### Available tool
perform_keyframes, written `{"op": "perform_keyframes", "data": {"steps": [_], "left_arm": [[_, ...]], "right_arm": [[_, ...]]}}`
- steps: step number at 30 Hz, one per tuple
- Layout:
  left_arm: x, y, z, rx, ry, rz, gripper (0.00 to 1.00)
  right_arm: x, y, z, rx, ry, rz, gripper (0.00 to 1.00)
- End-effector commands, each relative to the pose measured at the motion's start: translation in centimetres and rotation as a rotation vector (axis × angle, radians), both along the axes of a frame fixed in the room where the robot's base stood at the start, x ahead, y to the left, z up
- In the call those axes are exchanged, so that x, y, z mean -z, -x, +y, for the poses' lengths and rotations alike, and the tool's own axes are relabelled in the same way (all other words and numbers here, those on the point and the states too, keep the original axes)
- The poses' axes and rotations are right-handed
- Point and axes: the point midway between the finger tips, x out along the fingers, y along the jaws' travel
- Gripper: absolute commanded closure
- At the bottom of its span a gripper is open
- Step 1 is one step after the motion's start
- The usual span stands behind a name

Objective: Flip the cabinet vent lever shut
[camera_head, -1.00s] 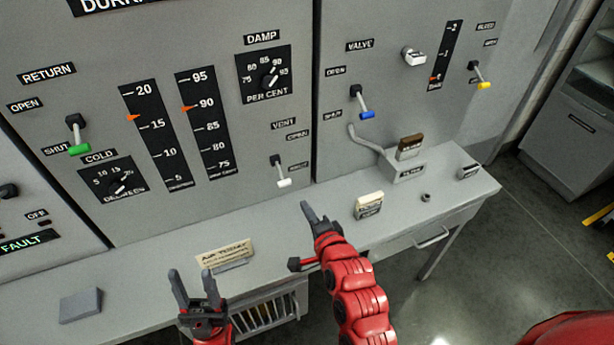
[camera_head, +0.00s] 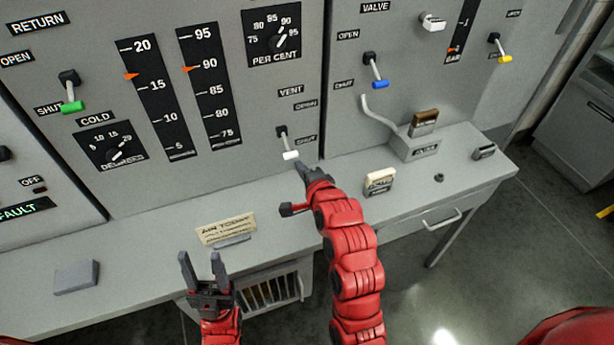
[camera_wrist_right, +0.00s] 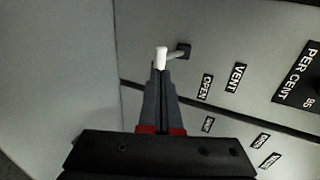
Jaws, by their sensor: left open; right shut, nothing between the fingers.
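The vent lever (camera_head: 290,155) has a white tip on a dark mount and sits under the VENT label on the grey cabinet panel. In the head view its tip is below the mount, near the lower label of its pair. In the right wrist view the white tip (camera_wrist_right: 161,57) is just beyond my fingertips. My right gripper (camera_head: 301,167) is shut and empty, just below the tip; I cannot tell whether they touch. It also shows in the right wrist view (camera_wrist_right: 160,76). My left gripper (camera_head: 203,262) is open and empty above the desk's front edge.
Green-tipped (camera_head: 72,106), blue-tipped (camera_head: 380,84) and yellow-tipped (camera_head: 505,58) levers are on the panels. A paper sign (camera_head: 226,230), a cream block (camera_head: 380,181) and a grey box with a bent arm (camera_head: 415,147) stand on the desk. The left desk top is mostly clear.

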Motion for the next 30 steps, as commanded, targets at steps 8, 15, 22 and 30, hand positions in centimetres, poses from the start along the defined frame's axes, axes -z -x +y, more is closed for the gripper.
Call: {"op": "perform_keyframes", "data": {"steps": [8, 15, 22, 30], "left_arm": [[-2.3, 0.0, 0.0, 0.000, 0.000, 0.000, 0.50], [-2.8, 0.0, 0.0, 0.000, 0.000, 0.000, 0.50], [-2.8, 0.0, 0.0, 0.000, 0.000, 0.000, 0.50], [-1.4, 0.0, 0.0, 0.000, 0.000, 0.000, 0.50]], "right_arm": [[1.0, -3.2, 1.0, 0.001, 0.001, 0.002, 1.00], [1.7, -4.3, 1.3, 0.001, -0.001, 0.000, 1.00], [1.8, -4.4, 1.4, 0.002, -0.001, 0.000, 1.00], [2.8, -4.4, 1.4, -0.001, -0.010, -0.020, 1.00]]}}
